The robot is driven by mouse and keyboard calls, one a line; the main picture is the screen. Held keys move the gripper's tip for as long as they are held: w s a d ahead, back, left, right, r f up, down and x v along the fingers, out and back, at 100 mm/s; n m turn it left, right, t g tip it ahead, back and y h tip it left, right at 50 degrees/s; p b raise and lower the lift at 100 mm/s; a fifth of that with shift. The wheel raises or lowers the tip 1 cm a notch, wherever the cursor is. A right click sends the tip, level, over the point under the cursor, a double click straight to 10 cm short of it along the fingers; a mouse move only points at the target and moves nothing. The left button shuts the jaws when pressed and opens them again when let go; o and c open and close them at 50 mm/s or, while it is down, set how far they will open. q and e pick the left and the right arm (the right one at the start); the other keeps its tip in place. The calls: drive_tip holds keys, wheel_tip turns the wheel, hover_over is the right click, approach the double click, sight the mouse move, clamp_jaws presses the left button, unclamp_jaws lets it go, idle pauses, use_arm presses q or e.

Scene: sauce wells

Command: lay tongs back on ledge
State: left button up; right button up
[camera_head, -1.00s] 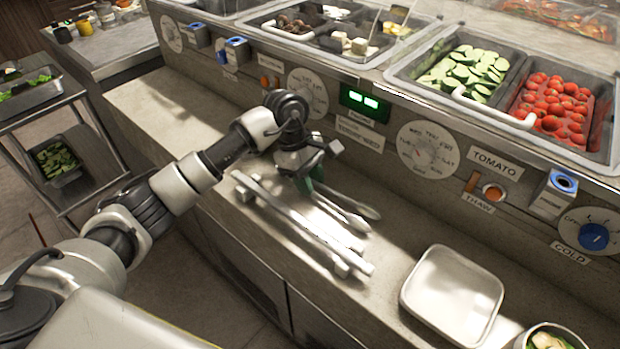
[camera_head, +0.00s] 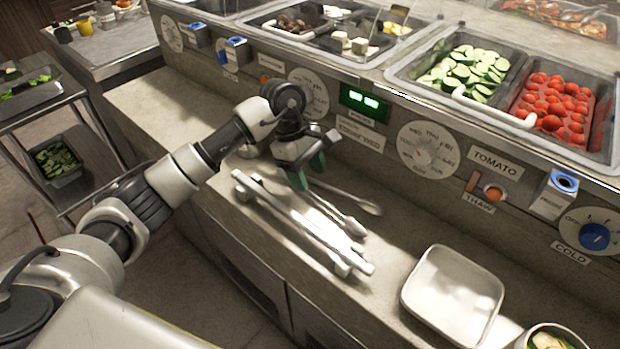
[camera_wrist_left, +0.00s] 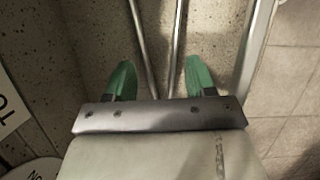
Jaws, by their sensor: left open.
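The metal tongs (camera_head: 336,211) lie on the stone ledge (camera_head: 385,235), their two arms spread toward the lower right. My left gripper (camera_head: 306,176) is open just above the tongs' near end, with its green fingertips apart. In the left wrist view the tongs' two thin arms (camera_wrist_left: 162,45) run between the open green fingers (camera_wrist_left: 160,80), with space on both sides. The gripper covers the near end of the tongs. My right gripper is not in view.
A metal rail (camera_head: 300,225) runs along the ledge's front edge, close beside the tongs. An empty metal tray (camera_head: 453,296) and a round container (camera_head: 551,340) stand to the right. The panel with dials (camera_head: 428,149) rises behind the ledge.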

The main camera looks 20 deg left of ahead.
use_arm(q)
drive_tip(key=v, duration=1)
